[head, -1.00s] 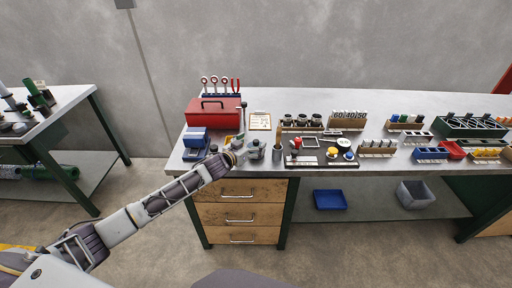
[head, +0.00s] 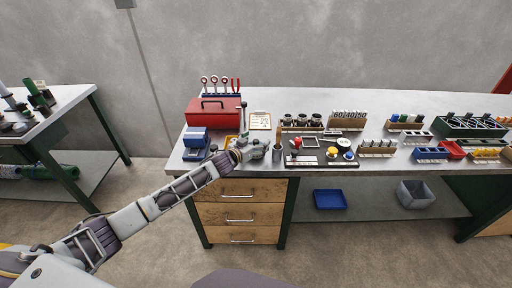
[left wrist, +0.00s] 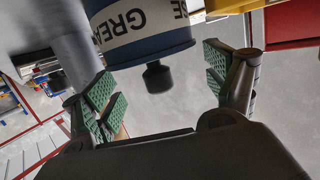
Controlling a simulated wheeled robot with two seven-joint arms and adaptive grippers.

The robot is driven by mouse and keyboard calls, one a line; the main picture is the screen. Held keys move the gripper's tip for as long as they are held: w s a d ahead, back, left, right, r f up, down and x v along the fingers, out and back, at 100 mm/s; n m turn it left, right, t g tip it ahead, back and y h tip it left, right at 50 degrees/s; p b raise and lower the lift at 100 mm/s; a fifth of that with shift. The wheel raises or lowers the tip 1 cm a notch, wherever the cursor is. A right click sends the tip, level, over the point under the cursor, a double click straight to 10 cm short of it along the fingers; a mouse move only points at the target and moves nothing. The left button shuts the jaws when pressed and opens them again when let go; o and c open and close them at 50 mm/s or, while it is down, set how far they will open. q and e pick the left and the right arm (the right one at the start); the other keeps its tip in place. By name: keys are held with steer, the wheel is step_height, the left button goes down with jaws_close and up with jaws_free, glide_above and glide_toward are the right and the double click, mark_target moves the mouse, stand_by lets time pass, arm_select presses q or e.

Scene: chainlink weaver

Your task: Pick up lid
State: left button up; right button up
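In the left wrist view a white tin marked "GREA…" has a wide blue rim or lid (left wrist: 152,54) with a short dark knob (left wrist: 158,78). My left gripper (left wrist: 160,84) is open, with one green-padded finger on each side of the knob and visible gaps to both. The knob is between the fingers and not gripped. In the head view my left gripper (head: 254,150) is over the left part of the workbench, in front of the red toolbox, and hides most of the tin. My right gripper is not in view.
A grey cup (head: 278,153) stands just right of my left gripper. A blue box (head: 195,138) is to its left and a red toolbox (head: 213,111) behind. A dark tray (head: 318,160) with small parts lies further right. The workbench (head: 385,180) has drawers below.

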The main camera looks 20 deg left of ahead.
mark_target(256, 140)
arm_select(q)
steer(key=c, duration=1.4)
steer(key=shift+f, duration=0.1)
jaws_close()
steer(key=shift+s, duration=0.1)
steer(key=shift+r, duration=0.4)
step_height(256, 140, up, 8)
steer(key=shift+r, duration=0.15)
steer(key=shift+r+p, duration=0.3)
steer(key=shift+r, duration=0.25)
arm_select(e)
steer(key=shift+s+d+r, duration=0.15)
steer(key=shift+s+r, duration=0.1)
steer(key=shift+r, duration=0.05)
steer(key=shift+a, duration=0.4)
